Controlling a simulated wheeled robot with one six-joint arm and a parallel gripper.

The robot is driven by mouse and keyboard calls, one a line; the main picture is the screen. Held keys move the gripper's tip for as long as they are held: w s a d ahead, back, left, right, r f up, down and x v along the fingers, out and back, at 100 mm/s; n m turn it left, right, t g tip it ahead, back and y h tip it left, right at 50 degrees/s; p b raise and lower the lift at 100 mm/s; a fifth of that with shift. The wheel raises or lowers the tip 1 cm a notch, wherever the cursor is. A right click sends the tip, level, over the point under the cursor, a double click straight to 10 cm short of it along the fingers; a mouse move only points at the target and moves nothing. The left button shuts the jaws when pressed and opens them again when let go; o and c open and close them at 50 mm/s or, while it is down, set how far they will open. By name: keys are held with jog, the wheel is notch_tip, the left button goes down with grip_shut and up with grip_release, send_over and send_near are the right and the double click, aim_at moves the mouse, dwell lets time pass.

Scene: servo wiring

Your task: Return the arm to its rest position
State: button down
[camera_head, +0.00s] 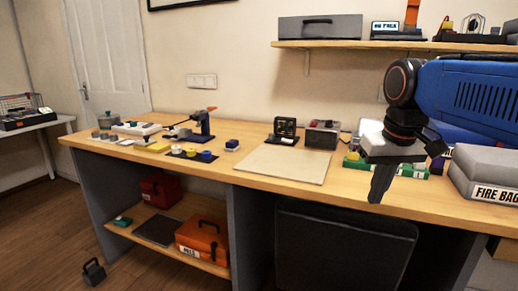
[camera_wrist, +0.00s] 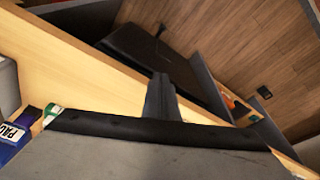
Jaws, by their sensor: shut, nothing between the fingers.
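My gripper (camera_head: 382,184) hangs pointing down in the right part of the head view, at the end of my blue arm, in front of the bench's right side. Its fingers are together with nothing between them. In the wrist view the closed fingers (camera_wrist: 161,98) stand out over the bench's front edge. The wooden workbench (camera_head: 215,180) lies behind and below the gripper in the head view. Part of the bench's right side is hidden behind my arm and gripper.
A grey fire bag (camera_head: 485,165) sits right of my gripper. A pale board (camera_head: 283,164) lies mid-bench, bare on top. A shelf (camera_head: 400,45) with a grey case runs above. An orange toolbox (camera_head: 203,241) stands on the lower shelf. The floor at left is mostly free.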

jog(key=s+d+f+t, duration=0.2)
jog(key=s+f, duration=1.2)
jog(key=f, duration=0.4)
jog(key=shift+f+m, duration=0.2)
jog(key=shift+m, duration=0.1)
jog(key=shift+d, duration=0.1)
